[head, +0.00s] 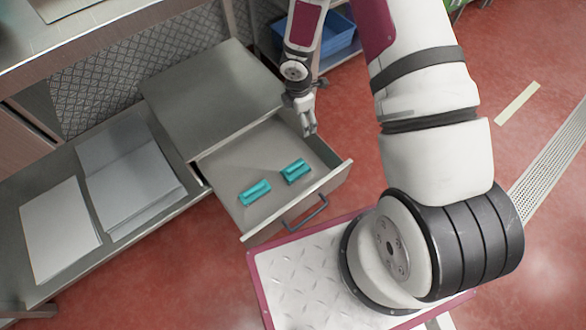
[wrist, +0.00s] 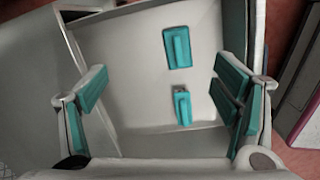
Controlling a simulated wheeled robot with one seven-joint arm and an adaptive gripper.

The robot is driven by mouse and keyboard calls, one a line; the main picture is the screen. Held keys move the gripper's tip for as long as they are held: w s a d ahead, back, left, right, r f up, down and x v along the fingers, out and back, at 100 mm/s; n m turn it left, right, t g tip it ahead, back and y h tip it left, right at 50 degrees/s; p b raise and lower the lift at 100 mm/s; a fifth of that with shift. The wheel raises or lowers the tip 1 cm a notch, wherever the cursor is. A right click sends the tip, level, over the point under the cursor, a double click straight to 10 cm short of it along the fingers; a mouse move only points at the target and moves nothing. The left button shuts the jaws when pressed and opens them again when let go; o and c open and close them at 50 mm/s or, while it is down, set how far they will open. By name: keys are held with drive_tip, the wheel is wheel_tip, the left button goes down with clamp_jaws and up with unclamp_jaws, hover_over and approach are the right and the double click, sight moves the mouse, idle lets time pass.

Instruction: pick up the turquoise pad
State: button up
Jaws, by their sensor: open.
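Two turquoise pads lie apart inside the open drawer, each a flat block with a raised ridge. In the head view one pad (head: 255,193) is nearer the drawer's left side and the other pad (head: 296,171) is to its right. The wrist view shows one pad (wrist: 177,47) higher up and one pad (wrist: 182,105) lower down, both between my fingers in the picture. My gripper (head: 308,128) is over the back right part of the drawer. It is open and empty, with teal-lined fingers spread wide in the wrist view (wrist: 160,75).
The grey drawer (head: 232,212) is pulled out of a metal cabinet (head: 215,95), with a dark handle (head: 306,212) on its front. Its walls surround the pads. Grey panels (head: 62,228) lie on a low shelf at left. A blue bin (head: 341,35) stands behind.

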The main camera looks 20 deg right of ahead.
sight(295, 166)
drive_tip(key=a+f+n+b, duration=0.1)
drive_tip(key=f+b, duration=0.1)
drive_tip(key=f, duration=0.4)
drive_tip(key=s+a+f+b, duration=0.1)
drive_tip(key=f, duration=0.6)
drive_tip(key=s+f+n+g+y+b, duration=0.1)
drive_tip(key=f+b, duration=0.1)
drive_tip(key=f, duration=0.5)
drive_tip(key=shift+s+a+n+b, duration=0.2)
drive_tip(key=shift+a+n+b, duration=0.1)
drive_tip(key=shift+a, duration=0.1)
drive_tip(key=shift+s+f+b, duration=0.2)
drive_tip(key=shift+f+b, duration=0.75)
drive_tip(key=shift+f, duration=0.6)
drive_tip(key=shift+s+f+b, duration=0.2)
drive_tip(key=shift+f+b, duration=0.7)
drive_tip(key=shift+f, duration=0.65)
drive_tip(key=shift+r, duration=0.1)
drive_tip(key=c, duration=1.5)
